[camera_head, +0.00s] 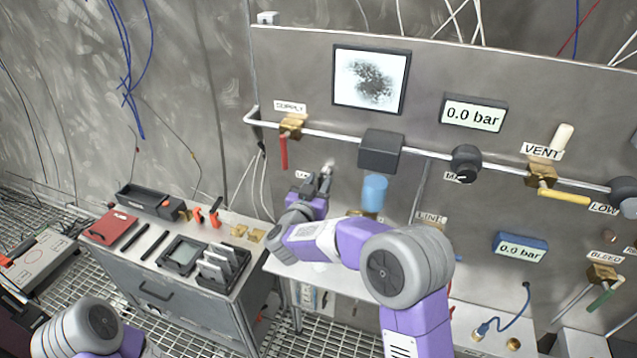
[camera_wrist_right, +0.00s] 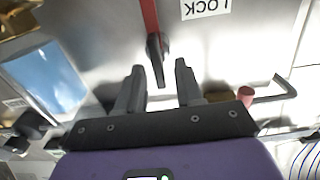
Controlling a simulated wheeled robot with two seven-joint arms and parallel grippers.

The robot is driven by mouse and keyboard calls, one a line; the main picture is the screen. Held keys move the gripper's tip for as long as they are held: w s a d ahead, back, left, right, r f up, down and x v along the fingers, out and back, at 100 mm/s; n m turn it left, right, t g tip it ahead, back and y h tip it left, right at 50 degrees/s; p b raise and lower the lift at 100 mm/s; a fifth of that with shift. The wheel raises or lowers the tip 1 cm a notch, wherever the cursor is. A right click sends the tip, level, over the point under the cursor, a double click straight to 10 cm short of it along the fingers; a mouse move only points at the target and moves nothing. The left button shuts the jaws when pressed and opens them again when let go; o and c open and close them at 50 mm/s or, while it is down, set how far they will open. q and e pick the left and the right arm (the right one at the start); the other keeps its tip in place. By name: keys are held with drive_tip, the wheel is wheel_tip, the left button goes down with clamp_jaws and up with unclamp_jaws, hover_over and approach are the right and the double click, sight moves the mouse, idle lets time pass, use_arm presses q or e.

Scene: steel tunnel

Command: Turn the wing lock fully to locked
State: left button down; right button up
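The wing lock is a dark wing-shaped knob (camera_wrist_right: 157,52) on the grey panel in the right wrist view, with a red bar (camera_wrist_right: 149,16) running from it to the top edge. The LOCK label (camera_wrist_right: 206,8) beside it appears upside down. My right gripper (camera_wrist_right: 159,70) is open, its fingers apart on either side of the wing's near end; I cannot tell whether they touch it. In the head view my right gripper (camera_head: 312,184) is at the panel, left of the blue cylinder (camera_head: 374,192), and largely hides the lock. My left gripper is out of view.
The supply valve's red lever (camera_head: 284,152) hangs above left of my right gripper. A dark box (camera_head: 381,151) sits on the pipe above right. A cart (camera_head: 190,300) with tools stands at left. A vent valve with yellow lever (camera_head: 563,197) is at right.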

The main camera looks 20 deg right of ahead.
clamp_jaws()
drive_tip(key=shift+s+f+m+b, duration=0.1)
drive_tip(key=shift+m+b, duration=0.5)
drive_tip(key=shift+b, duration=0.15)
drive_tip(key=shift+s+d+f+m+b, duration=0.1)
drive_tip(key=shift+d+f+m+b, duration=0.1)
drive_tip(key=shift+m+b, duration=2.65)
drive_tip(key=shift+s+d+f+m+b, duration=0.15)
drive_tip(key=shift+f+m+b, duration=0.1)
drive_tip(key=shift+m+b, duration=2.6)
drive_tip(key=shift+s+d+f+m+b, duration=0.1)
drive_tip(key=shift+d+f+m+b, duration=0.1)
drive_tip(key=shift+m+b, duration=2.65)
